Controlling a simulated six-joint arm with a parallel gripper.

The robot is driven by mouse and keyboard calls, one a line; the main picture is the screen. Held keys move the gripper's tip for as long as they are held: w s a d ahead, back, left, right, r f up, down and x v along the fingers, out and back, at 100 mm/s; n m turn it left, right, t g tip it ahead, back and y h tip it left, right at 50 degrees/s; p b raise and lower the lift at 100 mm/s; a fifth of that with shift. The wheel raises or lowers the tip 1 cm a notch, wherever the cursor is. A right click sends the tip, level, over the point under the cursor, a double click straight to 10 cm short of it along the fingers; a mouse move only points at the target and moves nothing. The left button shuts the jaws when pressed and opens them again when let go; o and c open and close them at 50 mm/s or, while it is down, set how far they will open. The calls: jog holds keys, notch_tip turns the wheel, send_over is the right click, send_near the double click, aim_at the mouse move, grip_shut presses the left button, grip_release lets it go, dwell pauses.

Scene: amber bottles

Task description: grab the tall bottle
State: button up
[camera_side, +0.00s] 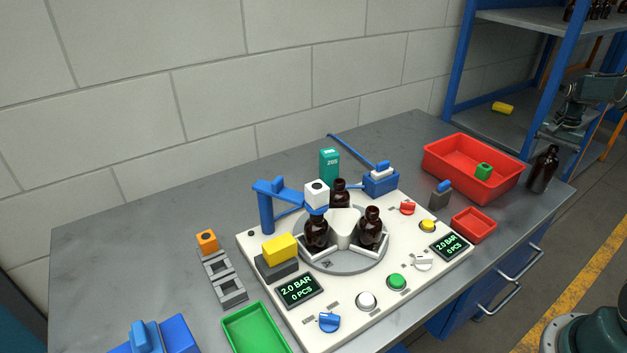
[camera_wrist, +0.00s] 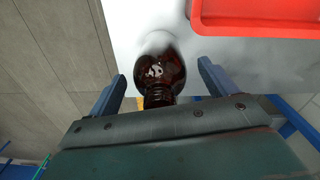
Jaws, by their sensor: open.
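The tall dark amber bottle (camera_side: 543,170) stands upright on the grey bench near its right end, beside the large red bin. My gripper (camera_side: 562,130) is above and just right of it in the side view. In the wrist view the bottle (camera_wrist: 158,72) shows between the two blue fingers of my open gripper (camera_wrist: 161,70), its neck towards the palm. A gap shows on each side, wider on the right. Shorter amber bottles (camera_side: 316,232) stand on the round turntable (camera_side: 345,266), away from my gripper.
The large red bin (camera_side: 450,163) holds a green block (camera_side: 483,171) and is close to the bottle; its rim (camera_wrist: 255,28) shows in the wrist view. A small red tray (camera_side: 473,224) lies in front. A blue-framed shelf (camera_side: 458,70) stands behind. The bench edge is near.

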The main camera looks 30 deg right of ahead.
jog(key=c, duration=1.5)
jog(key=shift+o, duration=0.2)
jog(key=shift+r, duration=0.1)
notch_tip(320, 180, up, 20)
dwell(0.5)
